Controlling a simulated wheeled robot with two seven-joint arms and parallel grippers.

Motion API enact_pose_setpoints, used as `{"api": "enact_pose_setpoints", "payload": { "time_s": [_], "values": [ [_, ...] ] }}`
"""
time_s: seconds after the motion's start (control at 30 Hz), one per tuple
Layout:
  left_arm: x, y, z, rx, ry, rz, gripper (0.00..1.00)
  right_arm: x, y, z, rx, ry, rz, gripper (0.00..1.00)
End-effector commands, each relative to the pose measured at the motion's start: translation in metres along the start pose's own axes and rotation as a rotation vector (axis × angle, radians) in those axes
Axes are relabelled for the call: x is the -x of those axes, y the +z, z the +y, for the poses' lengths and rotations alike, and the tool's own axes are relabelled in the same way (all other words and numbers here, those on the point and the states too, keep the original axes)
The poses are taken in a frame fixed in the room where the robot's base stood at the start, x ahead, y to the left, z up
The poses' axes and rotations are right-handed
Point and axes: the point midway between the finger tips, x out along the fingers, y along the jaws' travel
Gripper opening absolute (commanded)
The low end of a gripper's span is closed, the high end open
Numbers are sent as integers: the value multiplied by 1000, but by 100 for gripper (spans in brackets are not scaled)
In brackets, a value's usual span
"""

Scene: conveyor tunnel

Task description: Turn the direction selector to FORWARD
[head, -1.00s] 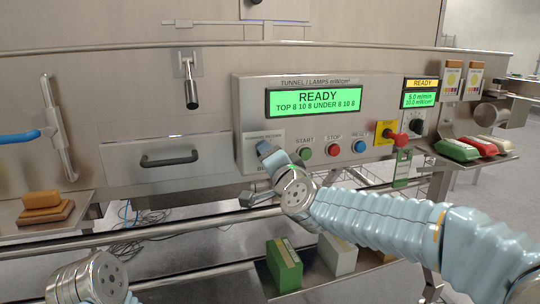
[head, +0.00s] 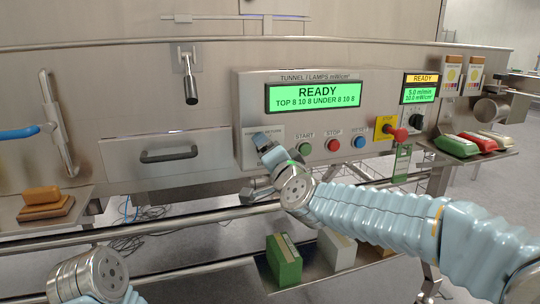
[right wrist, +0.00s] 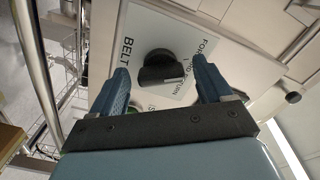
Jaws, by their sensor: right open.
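The direction selector (right wrist: 162,70) is a black knob with a white mark on a pale plate (right wrist: 150,28) lettered BELT, with partly legible FORWARD and RETURN wording. In the right wrist view, my right gripper (right wrist: 162,82) is open, with one blue finger on each side of the knob and visible gaps between. I cannot tell how deep the fingertips reach. In the head view, my right gripper (head: 262,158) is in front of the selector plate (head: 247,150) and hides the knob. Only the wrist end of my left arm shows at lower left; its fingers are out of frame.
Green START (head: 304,148), red STOP (head: 333,144) and blue RESET (head: 359,141) buttons sit right of the selector. A red emergency knob (head: 400,134) on yellow is farther right. A drawer handle (head: 169,155) is left. A rail (head: 180,234) runs below the panel.

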Motion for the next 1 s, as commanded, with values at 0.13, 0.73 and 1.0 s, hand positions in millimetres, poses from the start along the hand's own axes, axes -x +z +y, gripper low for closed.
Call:
{"api": "enact_pose_setpoints", "payload": {
  "time_s": [0.13, 0.73, 1.0],
  "values": [
    [-1, 0, 0, 0, 0, 0, 52, 8, -1, -1, -1, -2, 1, 79],
    [-4, 0, -2, 1, -1, 1, 52, 129, 0, 0, -1, -1, 0, 79],
    [-4, 0, -2, 1, 0, 1, 52, 138, 0, 1, 0, 1, -1, 79]
  ]
}}
